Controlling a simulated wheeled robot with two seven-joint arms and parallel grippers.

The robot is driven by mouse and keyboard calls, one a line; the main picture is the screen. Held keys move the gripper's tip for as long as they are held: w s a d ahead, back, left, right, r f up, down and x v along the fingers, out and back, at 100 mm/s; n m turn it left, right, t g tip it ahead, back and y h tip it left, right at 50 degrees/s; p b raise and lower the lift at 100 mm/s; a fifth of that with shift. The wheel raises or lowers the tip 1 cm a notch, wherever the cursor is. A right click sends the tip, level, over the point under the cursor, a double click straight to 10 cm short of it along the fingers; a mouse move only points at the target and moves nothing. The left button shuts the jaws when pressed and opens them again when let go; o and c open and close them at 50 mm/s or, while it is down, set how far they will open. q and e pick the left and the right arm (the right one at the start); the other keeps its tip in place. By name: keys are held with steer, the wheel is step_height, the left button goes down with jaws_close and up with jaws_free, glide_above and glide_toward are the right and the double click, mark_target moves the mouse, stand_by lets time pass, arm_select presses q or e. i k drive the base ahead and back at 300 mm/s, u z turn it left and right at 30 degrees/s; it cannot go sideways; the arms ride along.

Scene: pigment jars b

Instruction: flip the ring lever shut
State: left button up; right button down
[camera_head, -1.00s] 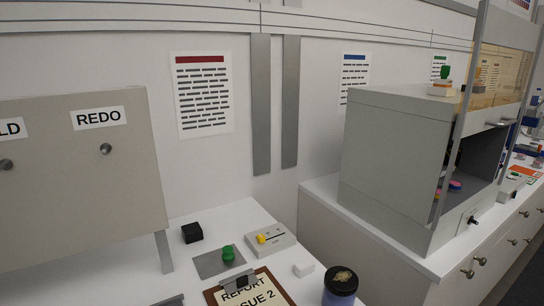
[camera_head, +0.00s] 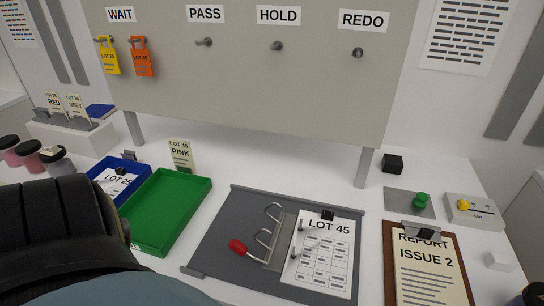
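The ring lever (camera_head: 238,247) has a red grip and sits at the left of the ring mechanism on a grey folder (camera_head: 228,230). The two wire rings (camera_head: 270,213) stand up and appear apart from the posts (camera_head: 302,229) at their right, so the rings look open. A sheet marked LOT 45 (camera_head: 330,262) lies on the folder at the posts, under a black clip (camera_head: 327,215). Neither gripper shows. A dark part of my own arm fills the lower left and hides the table there.
A green tray (camera_head: 207,186) and a blue tray (camera_head: 134,163) stand left of the folder. A clipboard marked REPORT ISSUE 2 (camera_head: 458,262) lies to its right. A grey board (camera_head: 250,85) with pegs and hanging tags stands behind. Jars (camera_head: 55,160) are at far left.

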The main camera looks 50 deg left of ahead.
mark_target(236, 246)
steer(key=u, duration=0.7)
steer(key=k, duration=0.35)
steer(key=u, duration=0.85)
steer(key=i, duration=0.4)
steer(key=k, duration=1.3)
steer(key=u, duration=0.2)
steer(key=i, duration=0.8)
steer(key=u, duration=0.45)
